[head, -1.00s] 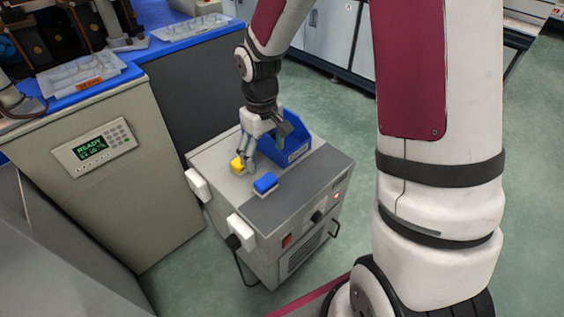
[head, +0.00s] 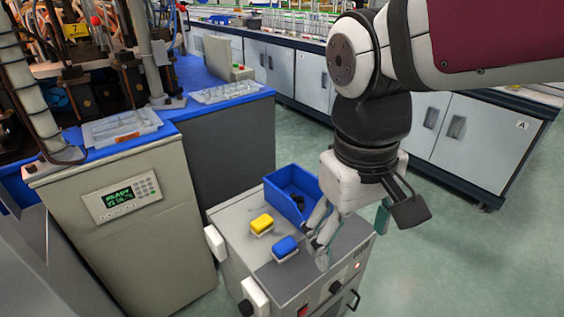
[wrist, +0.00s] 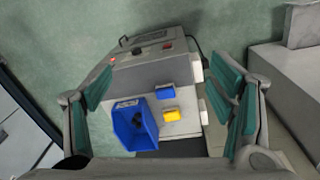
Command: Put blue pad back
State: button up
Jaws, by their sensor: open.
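The blue pad (head: 285,246) sits on top of the grey cabinet, in front of the yellow pad (head: 262,223). In the wrist view the blue pad (wrist: 166,94) lies just above the yellow pad (wrist: 171,116). The blue bin (head: 292,190) stands at the back of the cabinet top with something dark inside; it also shows in the wrist view (wrist: 127,140). My gripper (head: 318,250) is open and empty, above the right part of the cabinet top. Its fingers are spread wide at both sides of the wrist view (wrist: 170,108), apart from both pads.
The grey cabinet (head: 235,222) has white side handles and front switches. A machine with a lit READY display (head: 120,197) stands at the left. Clear trays (head: 122,127) lie on its blue top. Open green floor lies at the right.

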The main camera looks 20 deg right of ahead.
jog(key=s, duration=0.9)
jog(key=shift+a+r+m+y, duration=0.35)
jog(key=shift+a+m+y, duration=0.05)
jog(key=shift+a, duration=0.05)
notch_tip(320, 180, up, 30)
jog(key=t+p, duration=0.4)
jog(key=p, duration=2.4)
jog(key=shift+d, duration=0.25)
